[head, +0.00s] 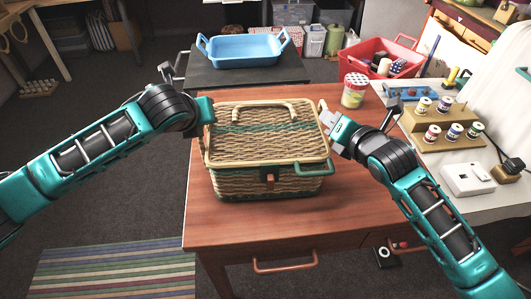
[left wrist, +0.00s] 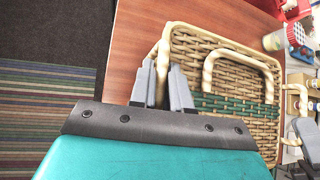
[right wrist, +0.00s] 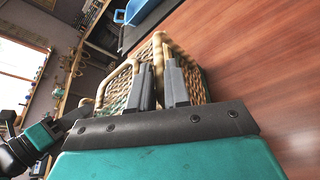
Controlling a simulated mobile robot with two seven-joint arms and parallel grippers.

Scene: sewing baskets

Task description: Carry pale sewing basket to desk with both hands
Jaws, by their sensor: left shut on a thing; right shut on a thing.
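The pale wicker sewing basket (head: 262,140) has a green band, a closed lid with a beige carrying handle and a green front handle. It is upright over the red-brown wooden desk (head: 350,205); I cannot tell whether its bottom touches the top. My left gripper (head: 207,112) is at the basket's left side, shut on its side handle, seen close in the left wrist view (left wrist: 164,86). My right gripper (head: 328,120) is at the right side, shut on the other side handle, seen in the right wrist view (right wrist: 161,82). The gripped parts are partly hidden by the fingers.
A blue tray (head: 242,51) sits on a dark surface behind the desk. A red-lidded jar (head: 354,90) stands behind and right of the basket. A red bin (head: 378,61) and a wooden spool rack (head: 440,122) are farther right. The desk's right front is clear.

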